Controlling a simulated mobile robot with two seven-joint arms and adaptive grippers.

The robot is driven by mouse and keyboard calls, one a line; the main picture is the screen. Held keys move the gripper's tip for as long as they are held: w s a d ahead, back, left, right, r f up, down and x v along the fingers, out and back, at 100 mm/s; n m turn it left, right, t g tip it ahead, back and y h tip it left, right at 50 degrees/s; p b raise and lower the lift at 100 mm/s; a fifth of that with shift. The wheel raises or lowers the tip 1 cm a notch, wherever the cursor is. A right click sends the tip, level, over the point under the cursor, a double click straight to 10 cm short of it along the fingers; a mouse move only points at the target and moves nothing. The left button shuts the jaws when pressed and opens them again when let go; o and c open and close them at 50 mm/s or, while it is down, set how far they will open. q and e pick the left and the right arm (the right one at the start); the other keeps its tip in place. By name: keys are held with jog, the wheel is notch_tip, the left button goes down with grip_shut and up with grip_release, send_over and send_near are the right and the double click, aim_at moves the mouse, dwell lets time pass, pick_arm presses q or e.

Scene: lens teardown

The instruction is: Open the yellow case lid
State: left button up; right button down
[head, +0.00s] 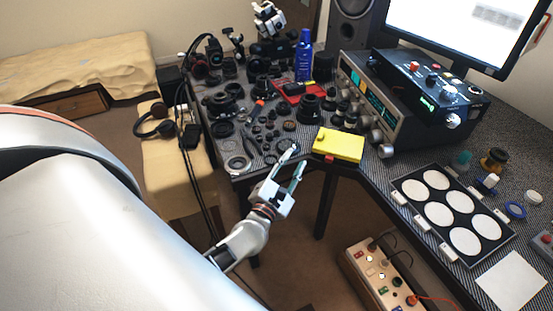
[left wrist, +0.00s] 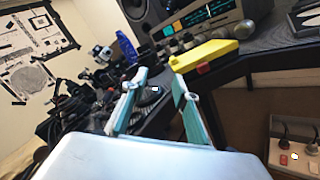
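The yellow case (head: 338,145) sits at the front corner of the table with its lid shut. A red latch (head: 330,158) shows on its front side. The case also shows in the left wrist view (left wrist: 204,56), with the red latch (left wrist: 203,69) facing me. My left gripper (head: 294,160) is in front of the table edge, left of the case and apart from it. Its two fingers are spread and empty in the left wrist view (left wrist: 156,82). My right gripper is in neither view.
Many dark lens parts (head: 260,125) crowd the table left of the case. A grey instrument (head: 375,105) with knobs stands behind it. A black board with white discs (head: 452,212) lies to the right. A power strip (head: 380,275) is below. Open space lies before the table corner.

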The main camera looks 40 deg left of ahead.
pick_arm(q)
jog(key=shift+s+m, duration=0.3)
jog(key=shift+m, duration=0.2)
